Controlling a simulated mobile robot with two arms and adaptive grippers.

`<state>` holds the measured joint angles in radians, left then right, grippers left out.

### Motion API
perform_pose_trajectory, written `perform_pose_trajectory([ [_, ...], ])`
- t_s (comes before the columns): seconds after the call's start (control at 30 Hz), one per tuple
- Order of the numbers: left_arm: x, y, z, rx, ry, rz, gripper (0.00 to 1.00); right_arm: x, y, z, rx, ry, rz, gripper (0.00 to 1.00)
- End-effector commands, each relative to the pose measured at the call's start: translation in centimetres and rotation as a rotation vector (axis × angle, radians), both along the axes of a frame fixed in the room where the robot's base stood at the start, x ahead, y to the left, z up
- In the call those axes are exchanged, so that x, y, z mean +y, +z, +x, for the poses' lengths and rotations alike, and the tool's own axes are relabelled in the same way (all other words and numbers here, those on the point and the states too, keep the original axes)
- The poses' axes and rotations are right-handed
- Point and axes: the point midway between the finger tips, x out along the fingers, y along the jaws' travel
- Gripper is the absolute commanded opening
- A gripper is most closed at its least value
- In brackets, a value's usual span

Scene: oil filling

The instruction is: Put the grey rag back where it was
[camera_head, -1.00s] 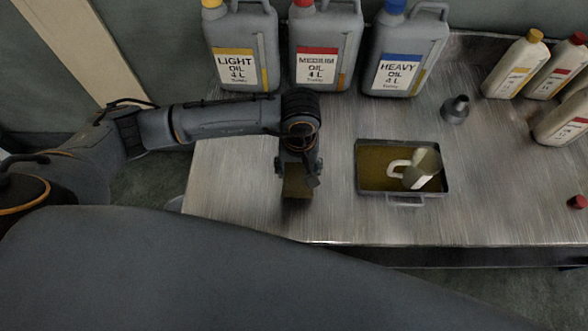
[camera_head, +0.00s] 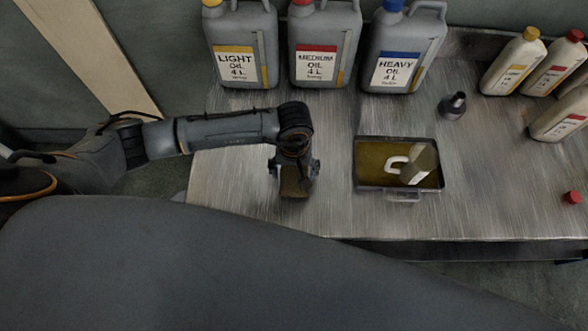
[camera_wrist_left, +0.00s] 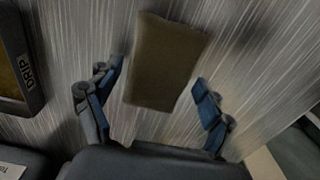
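The rag (camera_head: 294,188) looks brownish grey and shows as a flat rectangle at the left part of the metal table, just below my left gripper (camera_head: 293,180). In the left wrist view the rag (camera_wrist_left: 165,62) lies ahead of and between the fingertips of my left gripper (camera_wrist_left: 160,85). The two fingers are spread wide, with a gap on each side of the rag. The rag appears to lie on the tabletop, though its exact height is hard to tell. My right gripper is not in view.
A drip tray (camera_head: 398,188) with oil and a tilted pale jug (camera_head: 420,162) stands to the right. Light (camera_head: 240,50), medium (camera_head: 325,50) and heavy (camera_head: 404,50) oil cans line the back. A dark funnel (camera_head: 453,107), several bottles and a red cap (camera_head: 572,197) are farther right.

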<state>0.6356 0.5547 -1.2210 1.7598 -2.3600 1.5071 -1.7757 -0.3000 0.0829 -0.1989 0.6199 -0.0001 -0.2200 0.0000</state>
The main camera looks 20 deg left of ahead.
Motion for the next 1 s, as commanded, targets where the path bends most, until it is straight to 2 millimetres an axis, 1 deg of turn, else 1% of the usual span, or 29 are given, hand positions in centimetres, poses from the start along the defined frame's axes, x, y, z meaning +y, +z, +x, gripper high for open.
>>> perform_pose_trajectory([
  [0.27, 0.0, 0.0, 0.0, 0.000, 0.000, 0.000, 0.86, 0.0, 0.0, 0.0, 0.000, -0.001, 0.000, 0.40],
  [0.4, 0.0, 0.6, 0.0, 0.001, 0.000, 0.000, 0.86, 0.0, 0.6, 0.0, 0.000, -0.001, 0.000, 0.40],
  [0.47, 0.0, 1.1, 0.1, -0.003, -0.001, 0.000, 0.86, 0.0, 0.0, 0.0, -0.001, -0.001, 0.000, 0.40],
  [0.57, 0.0, 2.9, 0.1, -0.005, -0.002, -0.001, 0.86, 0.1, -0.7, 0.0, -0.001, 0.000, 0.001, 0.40],
  [0.8, 0.0, 8.2, 0.2, -0.007, -0.002, -0.002, 0.86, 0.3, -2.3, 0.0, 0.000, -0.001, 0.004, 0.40],
  [0.9, 0.0, 9.9, 0.1, -0.005, -0.003, -0.001, 0.86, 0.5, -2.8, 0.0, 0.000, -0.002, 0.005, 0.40],
  [1.0, 0.0, 11.2, 0.1, -0.002, 0.000, -0.001, 0.86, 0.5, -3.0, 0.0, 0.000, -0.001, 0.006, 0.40],
])
